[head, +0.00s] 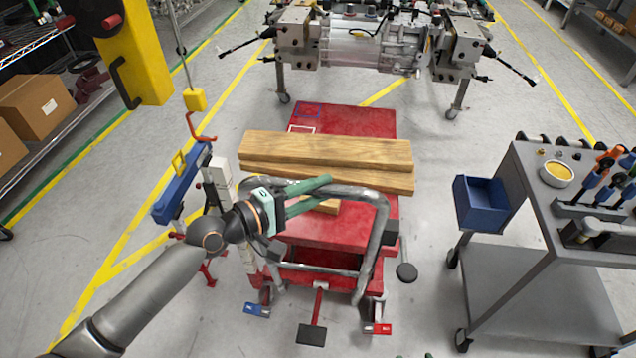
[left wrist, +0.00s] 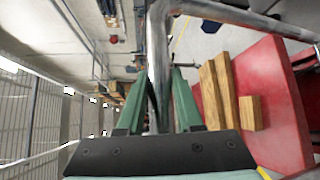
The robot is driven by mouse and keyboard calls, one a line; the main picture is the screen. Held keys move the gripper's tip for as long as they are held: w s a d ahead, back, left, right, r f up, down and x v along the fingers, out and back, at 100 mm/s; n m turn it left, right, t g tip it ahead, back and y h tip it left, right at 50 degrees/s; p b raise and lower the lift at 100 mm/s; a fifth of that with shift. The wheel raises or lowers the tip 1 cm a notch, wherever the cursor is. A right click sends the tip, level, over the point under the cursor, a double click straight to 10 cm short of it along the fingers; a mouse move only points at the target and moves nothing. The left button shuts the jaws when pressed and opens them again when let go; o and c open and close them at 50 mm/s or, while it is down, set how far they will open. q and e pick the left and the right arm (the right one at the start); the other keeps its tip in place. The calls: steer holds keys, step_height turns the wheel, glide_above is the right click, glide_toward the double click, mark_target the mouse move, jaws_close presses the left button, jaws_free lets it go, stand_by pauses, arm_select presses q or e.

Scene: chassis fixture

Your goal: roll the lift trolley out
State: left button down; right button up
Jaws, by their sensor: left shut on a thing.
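The lift trolley has a red platform (head: 350,228) and a grey tubular handle (head: 377,240) at its near end. Wooden beams (head: 325,148) lie across the platform, with a smaller wooden block partly hidden behind my gripper. My left gripper (head: 318,192) has green fingers and is shut on the handle's upper left part. In the left wrist view the handle tube (left wrist: 160,50) runs between the fingers (left wrist: 160,95), and the red platform (left wrist: 265,100) with the wood is at the right. Pedals and wheels show at the trolley's near end.
A chassis fixture (head: 375,45) on legs stands just beyond the trolley's far end. A grey tool cart (head: 540,255) with a blue bin (head: 482,203) stands at the right. A blue and yellow hoist (head: 180,185) is close at the left. Floor between trolley and cart is mostly clear.

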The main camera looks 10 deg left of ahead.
arm_select(q)
steer(key=c, duration=0.9)
jaws_free()
steer(key=shift+s, duration=0.1)
steer(key=shift+c, duration=0.2)
steer(key=o, duration=0.4)
steer(key=shift+w, duration=0.2)
steer(key=shift+c, duration=0.2)
steer(key=b+v, duration=0.3)
steer(key=v, duration=0.9)
steer(key=shift+s+a, duration=0.15)
steer(key=shift+a, duration=0.05)
